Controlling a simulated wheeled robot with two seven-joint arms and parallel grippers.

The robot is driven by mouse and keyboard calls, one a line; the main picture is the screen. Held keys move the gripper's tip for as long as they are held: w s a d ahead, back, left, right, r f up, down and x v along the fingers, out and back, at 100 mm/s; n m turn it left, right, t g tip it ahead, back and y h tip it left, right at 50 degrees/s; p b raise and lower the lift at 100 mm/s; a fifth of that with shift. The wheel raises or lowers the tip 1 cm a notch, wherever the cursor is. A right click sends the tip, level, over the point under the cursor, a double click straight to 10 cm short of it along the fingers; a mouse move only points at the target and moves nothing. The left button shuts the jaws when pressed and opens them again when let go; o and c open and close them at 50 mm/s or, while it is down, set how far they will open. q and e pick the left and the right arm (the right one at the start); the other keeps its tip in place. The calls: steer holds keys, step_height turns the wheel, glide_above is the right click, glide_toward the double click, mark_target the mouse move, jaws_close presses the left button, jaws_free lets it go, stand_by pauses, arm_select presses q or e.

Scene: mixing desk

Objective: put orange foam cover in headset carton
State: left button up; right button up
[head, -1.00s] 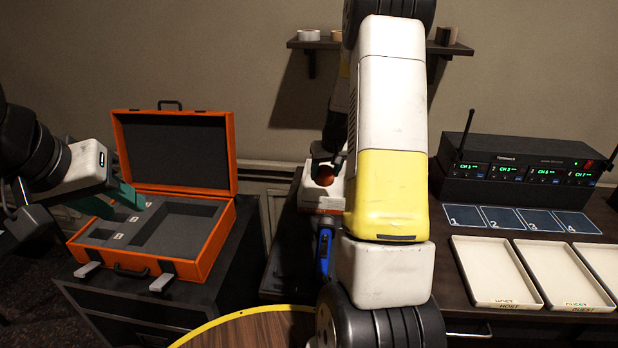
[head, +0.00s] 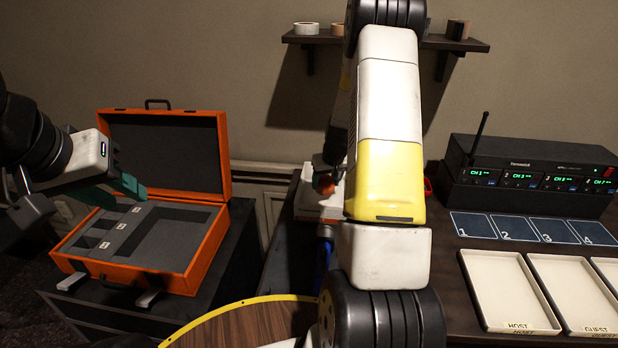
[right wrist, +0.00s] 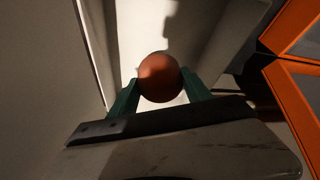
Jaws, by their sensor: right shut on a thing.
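The orange foam cover (head: 325,185) is a small round ball. My right gripper (head: 327,177) is shut on it, and the right wrist view shows the ball (right wrist: 160,77) between the green fingers (right wrist: 160,92). The white headset carton (head: 312,207) stands at the desk's left end, partly hidden by my right arm. The ball is at or just above the carton's opening; I cannot tell how deep. Pale carton-like walls surround the ball in the wrist view. My left gripper (head: 115,190) is open and empty over the orange case.
The open orange case (head: 205,255) with grey foam stands on a dark cabinet at left. At right are a wireless receiver (head: 530,178), numbered mats (head: 520,229) and cream trays (head: 500,290). A shelf (head: 450,43) hangs behind. A round wooden surface (head: 250,325) is in front.

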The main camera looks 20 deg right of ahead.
steer(key=shift+f, duration=1.5)
steer(key=shift+f, duration=0.1)
steer(key=o, duration=1.3)
